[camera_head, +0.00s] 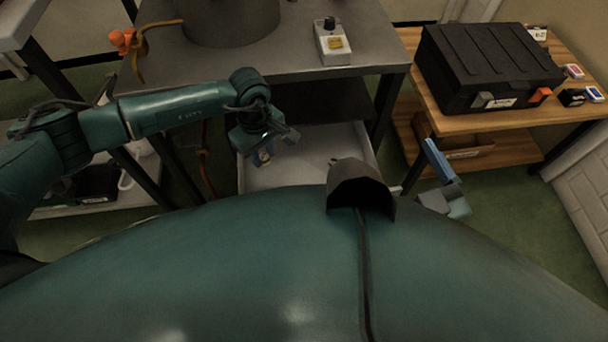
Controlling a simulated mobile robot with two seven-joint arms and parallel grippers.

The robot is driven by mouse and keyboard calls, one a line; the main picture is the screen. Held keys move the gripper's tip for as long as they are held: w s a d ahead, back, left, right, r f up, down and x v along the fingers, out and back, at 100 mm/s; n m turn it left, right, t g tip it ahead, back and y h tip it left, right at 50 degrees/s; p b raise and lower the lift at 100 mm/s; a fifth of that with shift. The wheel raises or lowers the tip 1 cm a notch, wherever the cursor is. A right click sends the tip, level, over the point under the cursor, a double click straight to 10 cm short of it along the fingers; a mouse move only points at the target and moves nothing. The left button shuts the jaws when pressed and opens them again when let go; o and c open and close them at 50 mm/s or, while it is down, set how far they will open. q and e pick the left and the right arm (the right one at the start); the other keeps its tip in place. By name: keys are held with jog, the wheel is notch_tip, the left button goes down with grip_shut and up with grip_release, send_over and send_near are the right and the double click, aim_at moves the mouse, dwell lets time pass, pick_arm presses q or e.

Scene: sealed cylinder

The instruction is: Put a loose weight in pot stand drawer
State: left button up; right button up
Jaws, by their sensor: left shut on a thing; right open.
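The pot stand (300,50) is a grey table with a large dark pot (230,15) on it. Its pale drawer (310,150) is pulled out below the top. My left gripper (263,156) points down over the left part of the drawer. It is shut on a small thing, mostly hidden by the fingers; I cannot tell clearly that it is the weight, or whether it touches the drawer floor. My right gripper (440,175), with a blue finger, is open to the right of the drawer. My body hides the drawer's near edge.
A grey device (333,42) with a yellow label stands on the pot stand. An orange valve-like part (122,40) is at its left. A wooden table (480,122) at the right holds a black case (490,65) and small boxes.

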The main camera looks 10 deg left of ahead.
pick_arm(q)
jog(key=w+f+n+b, duration=0.1)
jog(key=f+b, duration=0.2)
jog(key=f, duration=0.2)
jog(key=w+f+n+b, duration=0.1)
jog(key=f+b, duration=0.2)
jog(key=f, duration=0.1)
jog(key=w+d+f+n+b, duration=0.1)
jog(key=f+b, duration=0.2)
jog(key=f, duration=0.2)
jog(key=shift+w+d+f, duration=0.1)
jog(key=shift+f, duration=0.75)
notch_tip(320, 180, down, 3)
jog(key=shift+f+b, duration=0.15)
jog(key=shift+b, duration=0.85)
jog(key=shift+f, duration=0.1)
jog(key=o, duration=0.6)
jog(key=shift+c, duration=0.2)
jog(key=o, duration=0.4)
jog(key=shift+o, duration=0.2)
pick_arm(e)
jog(key=r+n+t+y, duration=0.1)
jog(key=y, duration=0.1)
jog(key=n+t+y, duration=0.1)
jog(key=n+y, duration=0.1)
jog(key=r+n+t+y, duration=0.1)
jog(key=shift+a+r+n+t+y, duration=0.2)
jog(key=shift+r+n+t+y, duration=0.1)
jog(key=shift+n+y, duration=0.1)
